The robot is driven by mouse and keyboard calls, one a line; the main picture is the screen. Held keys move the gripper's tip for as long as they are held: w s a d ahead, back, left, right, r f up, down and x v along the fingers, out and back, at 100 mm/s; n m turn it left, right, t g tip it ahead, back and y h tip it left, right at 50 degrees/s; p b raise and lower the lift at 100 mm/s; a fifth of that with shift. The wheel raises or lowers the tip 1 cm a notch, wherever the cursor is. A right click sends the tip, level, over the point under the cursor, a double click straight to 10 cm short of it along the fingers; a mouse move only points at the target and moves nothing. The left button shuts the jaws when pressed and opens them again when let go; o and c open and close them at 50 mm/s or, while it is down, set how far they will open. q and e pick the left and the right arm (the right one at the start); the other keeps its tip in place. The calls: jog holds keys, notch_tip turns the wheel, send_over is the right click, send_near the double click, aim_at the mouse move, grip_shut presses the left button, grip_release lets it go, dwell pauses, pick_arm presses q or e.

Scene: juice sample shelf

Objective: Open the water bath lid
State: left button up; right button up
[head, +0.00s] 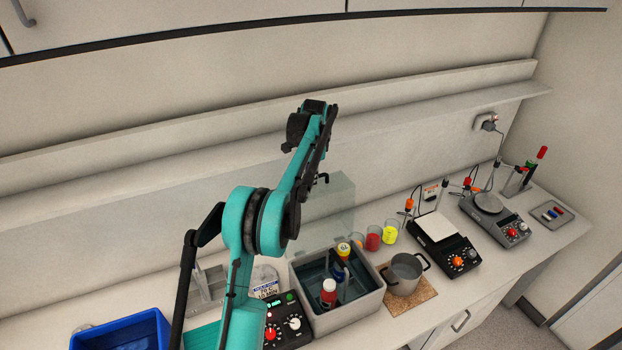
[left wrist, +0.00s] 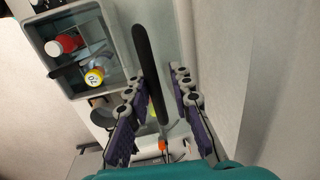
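The water bath (head: 352,314) is a grey box on the bench with its top uncovered. Its clear lid (head: 338,208) stands raised at the back of the bath. The lid's black handle (head: 322,178) shows near its upper edge. In the left wrist view the handle (left wrist: 148,70) is a long black bar running between the fingers of my left gripper (left wrist: 157,84). The fingers are apart, with gaps on both sides of the bar. In the head view the arm hides most of this gripper. My right gripper is in neither view.
A metal pot (head: 404,278) on a cork mat is to the right. Coloured cups (head: 373,240) stand behind it. A wall shelf (head: 420,115) runs behind the arm.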

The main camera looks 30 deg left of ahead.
pick_arm(q)
jog(key=shift+d, duration=0.1)
dwell(0.3)
notch_tip(320, 180, up, 12)
jog(key=d, duration=0.1)
jog(key=shift+s, duration=0.45)
